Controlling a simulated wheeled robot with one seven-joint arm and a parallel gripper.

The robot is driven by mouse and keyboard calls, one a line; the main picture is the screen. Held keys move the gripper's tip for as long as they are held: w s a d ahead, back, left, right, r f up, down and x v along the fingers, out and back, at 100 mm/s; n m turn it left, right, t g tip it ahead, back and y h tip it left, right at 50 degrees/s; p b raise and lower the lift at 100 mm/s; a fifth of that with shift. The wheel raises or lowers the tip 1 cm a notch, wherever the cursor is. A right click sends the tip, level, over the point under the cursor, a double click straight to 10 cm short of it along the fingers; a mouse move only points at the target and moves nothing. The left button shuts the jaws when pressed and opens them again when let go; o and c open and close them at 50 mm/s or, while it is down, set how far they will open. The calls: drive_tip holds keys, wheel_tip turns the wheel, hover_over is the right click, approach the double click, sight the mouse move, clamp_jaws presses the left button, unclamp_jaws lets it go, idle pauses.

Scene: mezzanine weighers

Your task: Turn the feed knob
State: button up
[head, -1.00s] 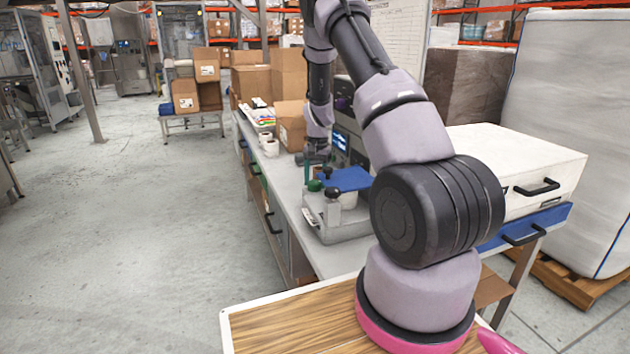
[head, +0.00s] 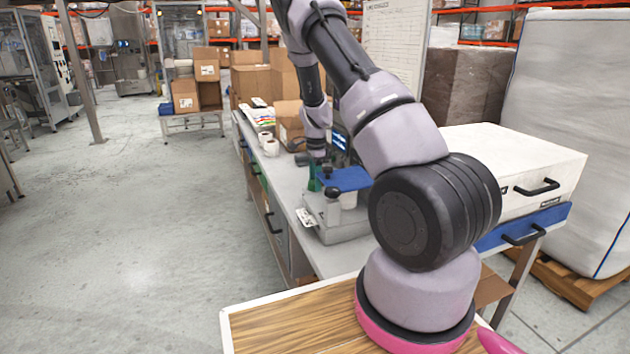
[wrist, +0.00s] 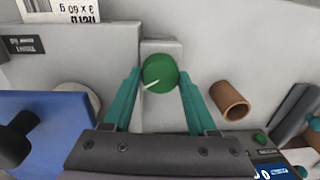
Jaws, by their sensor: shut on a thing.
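The line points to the lower left. My gripper (wrist: 160,78) has its two teal fingers on either side of the knob and is shut on it. In the head view my gripper (head: 314,179) is small, at the left end of the grey machine (head: 340,227), and the knob cannot be made out there.
A blue plate (head: 346,178) sits on the machine close to the gripper. Cardboard boxes (head: 290,121) stand farther back on the bench. A white case (head: 515,165) is at the right.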

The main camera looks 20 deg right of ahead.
drive_tip(key=m, duration=0.4)
drive_tip(key=shift+m, duration=0.4)
idle(0.4)
drive_tip(key=o, duration=1.4)
drive_tip(key=shift+c, duration=0.2)
drive_tip(key=shift+r, duration=0.1)
wheel_tip(320, 180, up, 11)
drive_tip(key=shift+s+a, duration=0.15)
drive_tip(key=shift+s, duration=0.15)
